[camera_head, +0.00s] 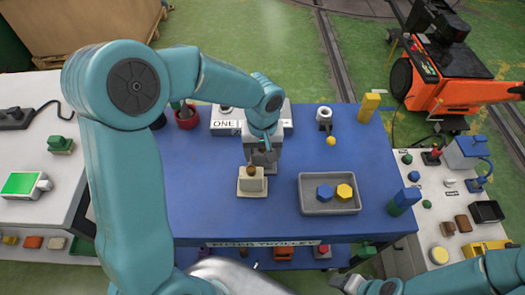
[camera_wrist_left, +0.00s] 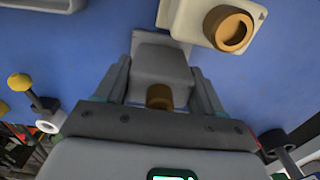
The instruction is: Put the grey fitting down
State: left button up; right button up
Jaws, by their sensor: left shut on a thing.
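My left gripper (camera_head: 263,153) points down over the blue table and is shut on the grey fitting. In the left wrist view the grey fitting (camera_wrist_left: 161,62) is a grey block between the two fingers, with a brown round part at its near end. In the head view the gripper mostly hides it. A cream block (camera_head: 252,187) with a brown round top stands just in front of the gripper; it also shows in the left wrist view (camera_wrist_left: 190,18), beside the fitting and apart from it. Whether the fitting touches the table is unclear. My right gripper (camera_head: 350,284) is partly visible at the bottom edge.
A grey tray (camera_head: 329,208) with a blue and a yellow hexagonal piece lies to the right. A grey stand marked ONE (camera_head: 225,127) is behind the gripper. The table's left part (camera_head: 205,205) is clear.

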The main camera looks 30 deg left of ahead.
pick_arm(q)
jog(key=shift+s+f, duration=0.1)
jog(key=o, duration=1.3)
jog(key=shift+c, duration=0.2)
